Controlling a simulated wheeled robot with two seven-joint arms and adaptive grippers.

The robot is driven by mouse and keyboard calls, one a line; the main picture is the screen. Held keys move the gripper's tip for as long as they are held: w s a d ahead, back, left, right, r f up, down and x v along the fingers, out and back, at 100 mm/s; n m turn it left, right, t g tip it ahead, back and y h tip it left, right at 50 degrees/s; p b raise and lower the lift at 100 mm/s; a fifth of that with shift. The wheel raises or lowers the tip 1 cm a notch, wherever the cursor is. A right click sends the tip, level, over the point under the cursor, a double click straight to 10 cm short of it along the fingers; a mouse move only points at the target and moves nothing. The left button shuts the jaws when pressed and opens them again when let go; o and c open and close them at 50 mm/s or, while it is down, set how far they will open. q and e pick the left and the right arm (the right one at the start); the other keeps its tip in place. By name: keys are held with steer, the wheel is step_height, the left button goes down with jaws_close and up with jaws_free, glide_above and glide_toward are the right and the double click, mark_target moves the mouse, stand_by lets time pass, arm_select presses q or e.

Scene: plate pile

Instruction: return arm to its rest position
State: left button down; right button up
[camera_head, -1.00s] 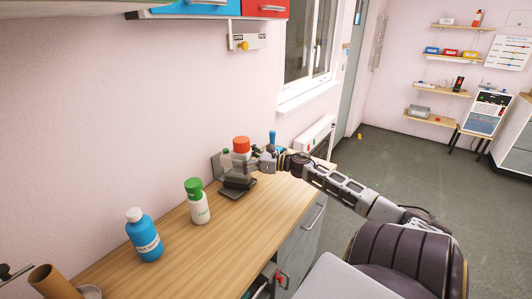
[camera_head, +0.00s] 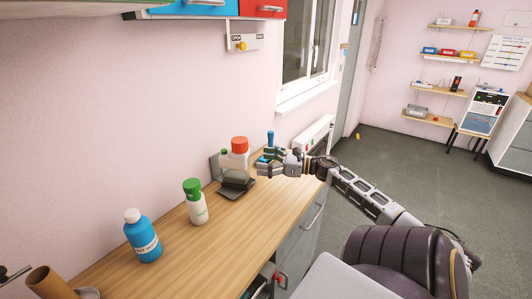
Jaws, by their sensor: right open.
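My right gripper (camera_head: 266,168) is above the far end of the wooden counter. It is open, with its fingers pointing left. It is just right of a dark plate pile (camera_head: 237,180) that sits on the counter, and apart from it. My right arm reaches in from the lower right. My left gripper is not in view.
A red-capped bottle (camera_head: 240,145) stands behind the plates. A green-capped white bottle (camera_head: 195,203) and a blue bottle (camera_head: 142,237) stand nearer on the counter (camera_head: 225,232). A brown tube (camera_head: 48,283) is at the lower left. The floor at right is open.

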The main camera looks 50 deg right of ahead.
stand_by(0.6)
arm_select(q)
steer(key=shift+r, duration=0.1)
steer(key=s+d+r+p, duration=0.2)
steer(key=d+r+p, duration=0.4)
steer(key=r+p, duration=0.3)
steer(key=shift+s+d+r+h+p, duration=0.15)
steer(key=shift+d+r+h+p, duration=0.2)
steer(key=shift+p, duration=0.2)
stand_by(0.5)
